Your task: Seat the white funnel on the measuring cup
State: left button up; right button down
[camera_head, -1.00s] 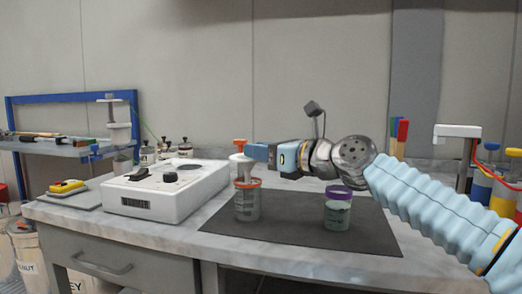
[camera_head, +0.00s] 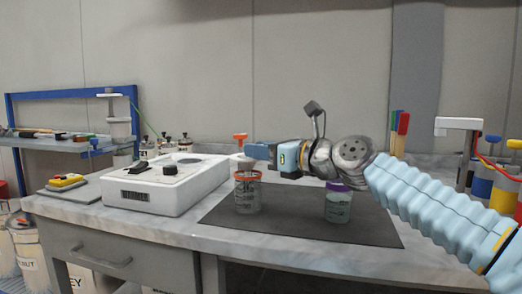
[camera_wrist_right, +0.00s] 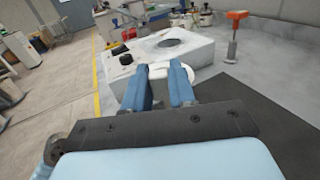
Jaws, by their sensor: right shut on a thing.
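The white funnel (camera_head: 246,163) is between the fingers of my right gripper (camera_head: 259,152), which is shut on it. In the right wrist view, the funnel's white rim (camera_wrist_right: 180,76) shows between and beyond the two blue fingers (camera_wrist_right: 166,88). The clear measuring cup (camera_head: 247,198) with an orange rim stands upright on the dark mat, directly below the funnel. The funnel's lower part is at the cup's mouth; I cannot tell whether the two touch. The cup is hidden in the right wrist view. My left gripper is in neither view.
A clear container (camera_head: 338,206) with a purple top stands to the right on the dark mat (camera_head: 290,225). A white device (camera_head: 165,188) stands on the left. An orange-topped post (camera_head: 240,137) rises behind the gripper. The front of the mat is clear.

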jog(key=shift+f+b, duration=0.8)
jog(key=shift+f, duration=0.2)
jog(key=shift+r, duration=0.1)
jog(key=shift+r+p, duration=0.85)
jog(key=shift+p, duration=0.25)
jog(key=c, duration=0.9)
grip_release()
jog(key=shift+o, duration=0.2)
